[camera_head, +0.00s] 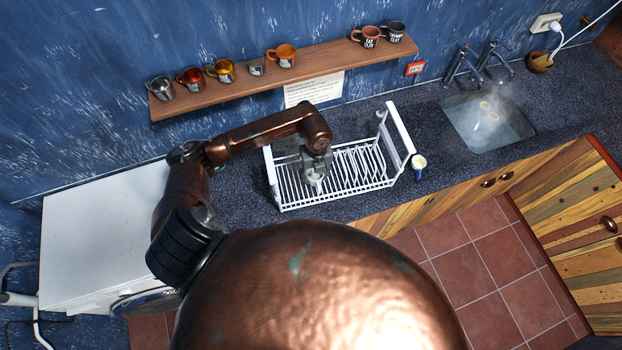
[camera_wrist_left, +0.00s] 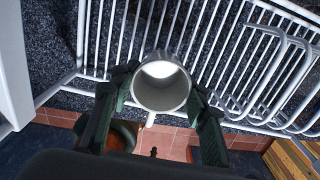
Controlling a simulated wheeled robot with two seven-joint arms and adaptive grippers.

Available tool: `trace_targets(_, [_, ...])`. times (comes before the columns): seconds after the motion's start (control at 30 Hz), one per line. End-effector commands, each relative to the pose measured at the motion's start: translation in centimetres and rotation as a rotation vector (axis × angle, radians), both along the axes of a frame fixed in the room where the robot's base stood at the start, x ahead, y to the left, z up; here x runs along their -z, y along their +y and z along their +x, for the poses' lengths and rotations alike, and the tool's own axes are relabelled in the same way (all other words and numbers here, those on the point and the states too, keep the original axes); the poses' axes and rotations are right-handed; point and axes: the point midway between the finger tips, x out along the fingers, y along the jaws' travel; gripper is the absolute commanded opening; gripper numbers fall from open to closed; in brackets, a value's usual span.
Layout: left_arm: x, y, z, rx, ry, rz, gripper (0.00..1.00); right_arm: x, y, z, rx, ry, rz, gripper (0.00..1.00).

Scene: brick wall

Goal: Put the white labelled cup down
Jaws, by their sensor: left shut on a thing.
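The white labelled cup (camera_wrist_left: 161,84) is between the fingers of my left gripper (camera_wrist_left: 158,95), which is shut on it. In the left wrist view I look down into its round open mouth; its label does not show there. In the head view the cup (camera_head: 315,181) is a small pale shape under the left gripper (camera_head: 316,168), over the left part of the white wire dish rack (camera_head: 285,204). I cannot tell whether the cup touches the rack's wires. My right gripper does not show in either view.
Upright plate wires (camera_head: 372,165) fill the rack's right part. A blue and cream cup (camera_head: 418,166) stands on the counter right of the rack. A wooden shelf (camera_head: 215,94) with several mugs is above. The sink (camera_head: 487,120) holds things in water.

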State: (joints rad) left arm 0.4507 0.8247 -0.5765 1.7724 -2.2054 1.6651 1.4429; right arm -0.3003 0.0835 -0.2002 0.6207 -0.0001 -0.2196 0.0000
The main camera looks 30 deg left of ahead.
Motion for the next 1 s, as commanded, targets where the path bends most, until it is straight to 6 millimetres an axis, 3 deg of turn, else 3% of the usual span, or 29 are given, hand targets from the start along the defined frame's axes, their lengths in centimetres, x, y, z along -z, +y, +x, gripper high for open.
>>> trace_targets(0.27, [1.5,1.2,-0.4,-0.001,0.001,-0.001,0.14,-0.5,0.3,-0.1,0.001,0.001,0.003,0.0])
trace_targets(0.5, [4.6,1.4,-0.6,-0.001,0.002,-0.001,0.14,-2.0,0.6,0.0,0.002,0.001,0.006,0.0])
trace_targets(0.87, [5.3,1.4,-0.5,0.001,-0.001,-0.001,0.14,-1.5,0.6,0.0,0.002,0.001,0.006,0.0])
trace_targets(0.9, [5.3,1.4,-0.5,0.001,0.0,0.0,0.43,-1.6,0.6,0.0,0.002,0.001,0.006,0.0])
trace_targets(1.0, [5.2,1.4,-0.5,0.001,0.0,0.0,0.5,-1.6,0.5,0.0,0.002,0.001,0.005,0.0])
